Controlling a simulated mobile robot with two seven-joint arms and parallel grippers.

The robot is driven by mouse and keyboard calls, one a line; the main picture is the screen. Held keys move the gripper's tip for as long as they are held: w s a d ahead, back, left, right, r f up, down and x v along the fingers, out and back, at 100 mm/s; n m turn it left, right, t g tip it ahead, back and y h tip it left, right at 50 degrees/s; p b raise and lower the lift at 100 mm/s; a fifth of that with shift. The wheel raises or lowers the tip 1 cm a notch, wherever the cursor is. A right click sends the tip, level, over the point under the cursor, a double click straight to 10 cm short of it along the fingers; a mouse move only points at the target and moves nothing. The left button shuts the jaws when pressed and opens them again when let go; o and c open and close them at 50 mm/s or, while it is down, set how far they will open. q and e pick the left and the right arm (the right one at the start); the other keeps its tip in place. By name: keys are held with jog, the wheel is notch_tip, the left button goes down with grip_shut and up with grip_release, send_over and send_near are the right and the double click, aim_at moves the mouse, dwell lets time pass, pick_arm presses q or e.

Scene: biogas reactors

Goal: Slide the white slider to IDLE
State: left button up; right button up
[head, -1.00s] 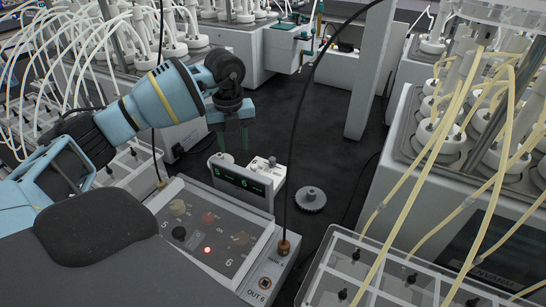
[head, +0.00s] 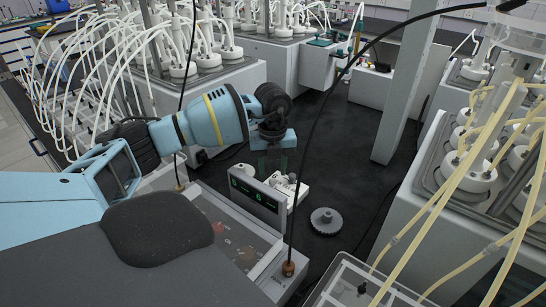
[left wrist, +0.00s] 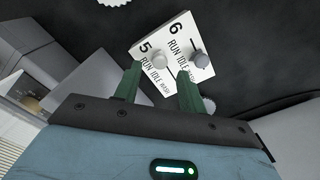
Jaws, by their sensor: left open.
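A small white switch panel (left wrist: 182,50) shows in the left wrist view, with rows marked 5 and 6 and the words RUN and IDLE. A white slider knob (left wrist: 160,61) stands in row 5, near the RUN end. A greyer knob (left wrist: 200,59) stands in row 6. In the head view the panel (head: 300,190) sits behind the green-digit display, partly hidden. My left gripper (head: 272,168) is open and empty above it. In the left wrist view its green fingers (left wrist: 157,80) are apart, their tips near the panel's lower edge; contact is unclear. My right gripper is not in view.
The display (head: 257,194) stands close in front of the panel. A black cable (head: 313,105) rises just right of it. A grey toothed disc (head: 326,220) lies on the dark surface. Reactor units with hoses stand left and right (head: 425,215).

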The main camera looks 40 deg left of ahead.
aim_at(273, 180)
pick_arm(q)
jog(key=shift+f, duration=1.55)
grip_shut()
